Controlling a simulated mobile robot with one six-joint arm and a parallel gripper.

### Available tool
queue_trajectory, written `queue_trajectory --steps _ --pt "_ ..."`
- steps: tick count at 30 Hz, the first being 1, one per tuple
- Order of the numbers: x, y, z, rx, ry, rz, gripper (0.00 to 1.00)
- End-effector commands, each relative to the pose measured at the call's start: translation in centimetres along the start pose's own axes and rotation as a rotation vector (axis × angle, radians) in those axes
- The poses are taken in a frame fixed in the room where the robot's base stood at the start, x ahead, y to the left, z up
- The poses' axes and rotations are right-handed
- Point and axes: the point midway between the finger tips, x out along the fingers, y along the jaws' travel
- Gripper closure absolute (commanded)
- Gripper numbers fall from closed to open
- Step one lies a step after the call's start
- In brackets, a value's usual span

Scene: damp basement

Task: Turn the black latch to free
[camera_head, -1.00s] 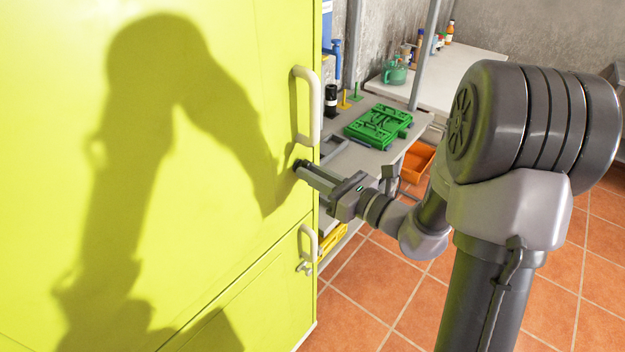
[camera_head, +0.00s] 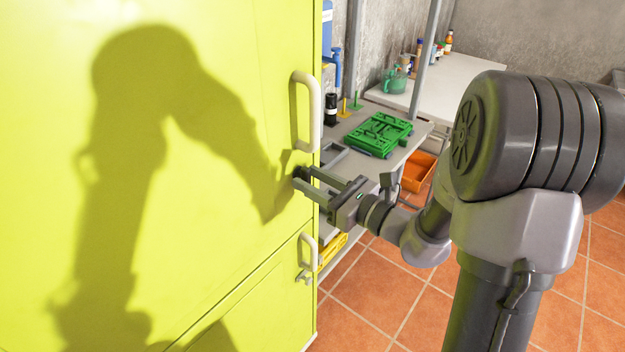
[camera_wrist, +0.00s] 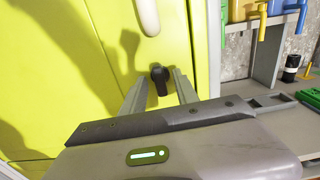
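The black latch (camera_wrist: 160,77) is a small dark knob on the yellow-green cabinet door (camera_wrist: 80,50), just below a pale upright handle (camera_wrist: 148,16). In the head view the latch (camera_head: 301,172) shows only in part behind the fingers. My gripper (camera_wrist: 160,92) is open, with one finger on each side of the latch in the wrist view. The fingers point at the door. I cannot tell whether either finger touches the latch. In the head view my gripper (camera_head: 306,182) is at the door's right edge, below the handle.
A lower door has a second pale handle (camera_head: 308,246) with a small pale latch (camera_head: 304,278). Right of the cabinet, a shelf (camera_head: 400,148) holds a green case (camera_head: 379,134) and a black bottle (camera_head: 331,108). An orange bin (camera_head: 417,172) sits below. Tiled floor lies open at the front.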

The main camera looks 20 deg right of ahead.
Motion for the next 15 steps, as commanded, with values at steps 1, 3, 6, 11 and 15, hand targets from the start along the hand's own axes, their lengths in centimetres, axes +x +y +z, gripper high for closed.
queue_trajectory --steps 1,3,6,11,15 --pt "0.0 0.0 0.0 0.0 0.0 0.0 0.64" --pt "0.0 0.0 0.0 0.001 0.0 0.0 0.64" --pt "0.0 0.0 0.0 0.001 -0.001 0.0 0.64" --pt "-0.8 -0.1 0.0 0.002 0.0 -0.003 0.64" --pt "-4.1 -0.2 0.1 0.002 0.0 -0.007 0.64"
